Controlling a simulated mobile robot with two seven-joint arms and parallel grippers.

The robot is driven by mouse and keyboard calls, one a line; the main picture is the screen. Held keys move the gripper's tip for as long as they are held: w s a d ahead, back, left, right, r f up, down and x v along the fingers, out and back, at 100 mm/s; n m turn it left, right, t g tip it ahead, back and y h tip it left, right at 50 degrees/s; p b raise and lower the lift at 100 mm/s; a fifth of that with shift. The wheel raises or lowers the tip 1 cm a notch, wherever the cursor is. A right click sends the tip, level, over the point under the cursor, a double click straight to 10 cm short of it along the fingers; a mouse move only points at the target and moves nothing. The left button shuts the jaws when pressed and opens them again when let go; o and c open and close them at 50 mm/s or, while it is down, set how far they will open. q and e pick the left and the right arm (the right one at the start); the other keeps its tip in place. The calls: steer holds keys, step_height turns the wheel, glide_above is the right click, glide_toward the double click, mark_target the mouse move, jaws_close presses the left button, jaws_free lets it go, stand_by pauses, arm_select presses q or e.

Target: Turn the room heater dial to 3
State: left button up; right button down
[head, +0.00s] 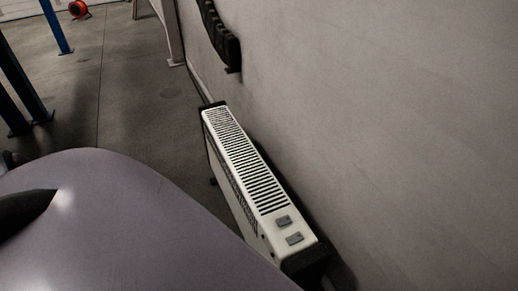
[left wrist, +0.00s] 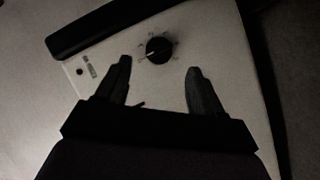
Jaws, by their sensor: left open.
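The room heater (head: 245,165) is a long white box with a slotted top and black ends, standing along the wall in the head view. The left wrist view shows a pale panel of the heater (left wrist: 190,35) with a round black dial (left wrist: 159,50). The dial has small markings around it, too small to read, and a light pointer line towards the left. My left gripper (left wrist: 160,75) is open, its two dark fingers on either side below the dial in the picture, with nothing between them. Neither gripper shows in the head view.
Blue posts (head: 56,28) and a red-orange reel (head: 78,9) stand far back. The grey floor (head: 130,110) beyond the heater is clear.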

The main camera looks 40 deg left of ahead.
arm_select(q)
steer(key=x, duration=0.6)
steer(key=shift+b, duration=0.35)
steer(key=shift+r, duration=0.1)
steer(key=c, duration=1)
